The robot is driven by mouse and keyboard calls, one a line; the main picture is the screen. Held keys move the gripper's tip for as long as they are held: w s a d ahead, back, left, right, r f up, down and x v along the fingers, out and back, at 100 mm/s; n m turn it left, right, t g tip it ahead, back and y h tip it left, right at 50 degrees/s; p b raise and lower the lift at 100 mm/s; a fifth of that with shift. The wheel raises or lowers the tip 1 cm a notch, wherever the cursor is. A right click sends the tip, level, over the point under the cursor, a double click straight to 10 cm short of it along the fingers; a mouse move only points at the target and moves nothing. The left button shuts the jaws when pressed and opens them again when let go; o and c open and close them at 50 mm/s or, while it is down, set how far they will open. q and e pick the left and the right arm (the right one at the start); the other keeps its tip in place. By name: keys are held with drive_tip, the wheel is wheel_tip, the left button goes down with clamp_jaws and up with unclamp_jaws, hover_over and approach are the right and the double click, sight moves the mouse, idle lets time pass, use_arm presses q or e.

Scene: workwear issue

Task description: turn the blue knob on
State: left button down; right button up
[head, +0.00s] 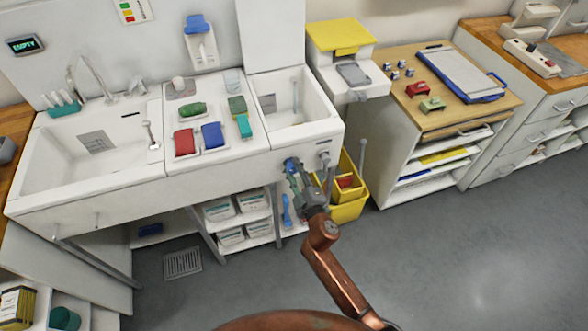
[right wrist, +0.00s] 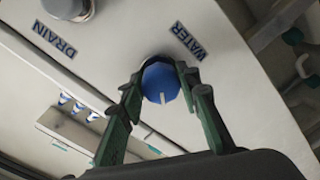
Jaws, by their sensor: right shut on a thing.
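The blue knob (right wrist: 161,84) sits on the white front panel beside the label "WATER" (right wrist: 187,41) in the right wrist view. It has a pale pointer mark on its face. In the head view the knob (head: 291,164) shows at the front of the right-hand sink, mostly behind my gripper. My right gripper (right wrist: 159,88) has a finger on each side of the knob and is shut on it; it also shows in the head view (head: 295,172). My left gripper is not in view.
A yellow bin (head: 349,209) stands on the floor right of my gripper. White shelves (head: 240,222) are below the sink unit. Open grey floor (head: 440,240) lies to the right.

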drive_tip(key=shift+a+n+p, duration=0.1)
drive_tip(key=shift+n+p, duration=0.25)
drive_tip(key=shift+n, duration=0.95)
drive_tip(key=shift+f, duration=0.1)
drive_tip(key=o, duration=1.2)
drive_tip(key=shift+c, duration=0.2)
drive_tip(key=v, duration=1.2)
